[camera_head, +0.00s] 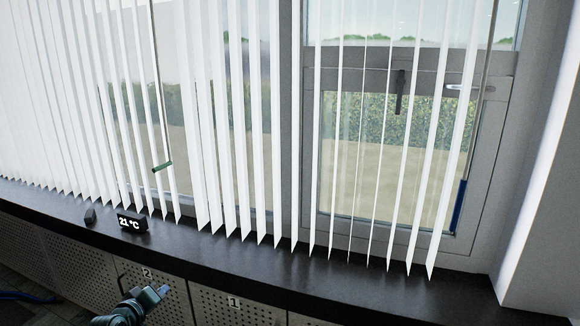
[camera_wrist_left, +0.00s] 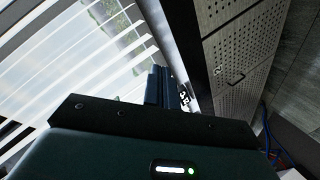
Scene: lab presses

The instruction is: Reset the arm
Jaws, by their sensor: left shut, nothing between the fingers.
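My left gripper (camera_head: 151,296) shows at the bottom left of the head view, low in front of the perforated cabinet panels and below the sill. Its fingers are shut with nothing between them. In the left wrist view the shut fingers (camera_wrist_left: 160,88) point toward the window and sill. My right gripper is not in view.
A dark window sill (camera_head: 300,274) runs across, carrying a small display (camera_head: 133,223) reading 21 °C and a small dark block (camera_head: 90,216). White vertical blinds (camera_head: 206,120) hang before the window. Perforated cabinet panels (camera_head: 232,306) lie below. Blue cables (camera_wrist_left: 268,135) show in the wrist view.

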